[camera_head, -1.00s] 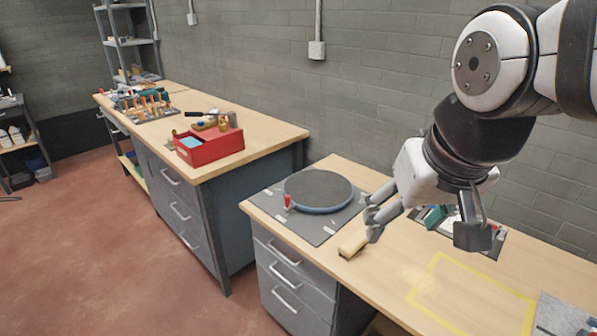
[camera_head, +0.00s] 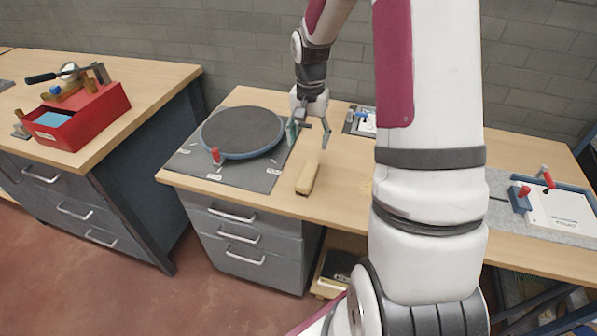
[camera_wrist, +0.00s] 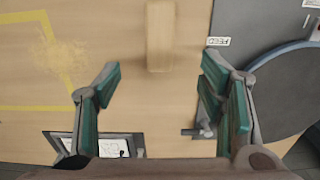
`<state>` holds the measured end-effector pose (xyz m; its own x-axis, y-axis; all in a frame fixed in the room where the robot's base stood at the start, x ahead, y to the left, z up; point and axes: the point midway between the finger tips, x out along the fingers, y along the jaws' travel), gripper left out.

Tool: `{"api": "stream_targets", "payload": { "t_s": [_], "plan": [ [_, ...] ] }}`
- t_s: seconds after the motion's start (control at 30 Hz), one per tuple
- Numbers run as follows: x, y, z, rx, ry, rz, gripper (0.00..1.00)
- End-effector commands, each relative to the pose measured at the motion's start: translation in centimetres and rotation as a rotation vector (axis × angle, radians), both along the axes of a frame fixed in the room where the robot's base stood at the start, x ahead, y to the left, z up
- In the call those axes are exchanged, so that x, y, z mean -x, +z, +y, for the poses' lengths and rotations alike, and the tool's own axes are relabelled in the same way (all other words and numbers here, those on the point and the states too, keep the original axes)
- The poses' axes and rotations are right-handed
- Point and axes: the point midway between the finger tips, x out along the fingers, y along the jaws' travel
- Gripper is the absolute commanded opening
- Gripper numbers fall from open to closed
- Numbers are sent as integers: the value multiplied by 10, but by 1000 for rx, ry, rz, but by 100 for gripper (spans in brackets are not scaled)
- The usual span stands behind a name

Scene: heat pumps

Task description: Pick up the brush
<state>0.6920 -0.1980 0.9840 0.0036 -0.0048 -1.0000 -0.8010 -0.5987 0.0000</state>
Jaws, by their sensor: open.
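The brush (camera_head: 307,178) is a tan, oblong block lying on the wooden workbench, close to its front edge and right of the grey mat. In the wrist view the brush (camera_wrist: 160,35) is at the top centre, with its upper end cut off by the frame. My gripper (camera_head: 308,138) is open and empty, pointing down over the bench just behind the brush. In the wrist view my gripper (camera_wrist: 160,72) has its teal-padded fingers spread, one to each side of the brush's line, with the brush ahead of the fingertips. No contact shows.
A round turntable (camera_head: 242,132) with a red handle stands on the grey mat (camera_head: 262,180), left of my gripper. A small panel (camera_wrist: 98,146) lies behind. A red toolbox (camera_head: 98,122) sits on the left bench. A white fixture (camera_head: 560,210) is at the right. Bench around the brush is clear.

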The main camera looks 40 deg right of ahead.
Motion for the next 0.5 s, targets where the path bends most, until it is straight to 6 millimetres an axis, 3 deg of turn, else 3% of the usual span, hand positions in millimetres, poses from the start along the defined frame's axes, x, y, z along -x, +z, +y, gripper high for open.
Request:
{"api": "stream_targets", "payload": {
  "t_s": [0.5],
  "plan": [
    [-1,-81,-2,-6,-13,7,63]
  ]
}}
